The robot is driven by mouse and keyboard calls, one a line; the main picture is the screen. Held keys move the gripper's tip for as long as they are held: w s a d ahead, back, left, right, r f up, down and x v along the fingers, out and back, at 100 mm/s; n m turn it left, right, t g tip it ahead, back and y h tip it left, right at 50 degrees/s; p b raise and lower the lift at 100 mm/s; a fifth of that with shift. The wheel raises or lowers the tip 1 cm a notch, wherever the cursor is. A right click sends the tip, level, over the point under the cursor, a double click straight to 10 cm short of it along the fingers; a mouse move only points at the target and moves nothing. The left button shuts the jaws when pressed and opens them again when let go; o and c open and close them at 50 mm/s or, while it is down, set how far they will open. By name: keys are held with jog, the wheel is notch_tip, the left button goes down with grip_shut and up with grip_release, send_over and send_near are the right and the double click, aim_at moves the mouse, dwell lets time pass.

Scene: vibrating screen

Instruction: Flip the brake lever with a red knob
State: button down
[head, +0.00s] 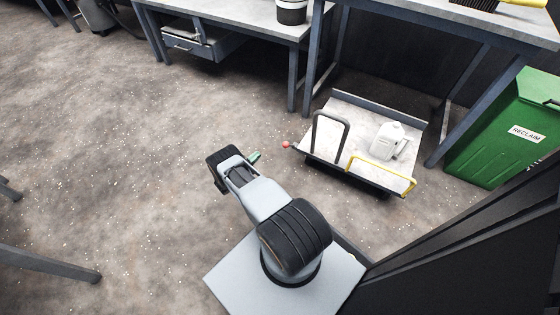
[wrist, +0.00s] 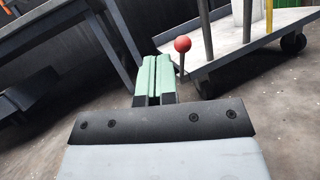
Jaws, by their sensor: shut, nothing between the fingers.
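The brake lever's red knob (head: 286,144) sticks out from the left end of a low wheeled cart (head: 345,104). In the wrist view the red knob (wrist: 182,43) tops a thin upright rod, just right of my fingertips in the picture. My gripper (head: 255,156) has green fingers and points right toward the knob, with a visible gap between them in the head view. In the wrist view my gripper (wrist: 157,62) shows its two green fingers side by side, shut and empty. The knob does not appear to be touched.
The cart carries a white jug (head: 388,141), a dark upright handle (head: 330,118) and a yellow rail (head: 382,172). Workbenches (head: 235,14) stand behind, and a green bin (head: 505,130) stands at right. The floor left of the cart is clear.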

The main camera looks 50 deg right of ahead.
jog(key=s+f+n+t+h+b, duration=0.2)
jog(key=s+f+n+t+b, duration=0.15)
jog(key=f, duration=0.65)
jog(key=b+x, duration=0.2)
jog(key=x, duration=1)
jog(key=shift+s+d+r+b, duration=0.2)
jog(key=shift+d+r+b, duration=0.1)
jog(key=shift+b, duration=0.1)
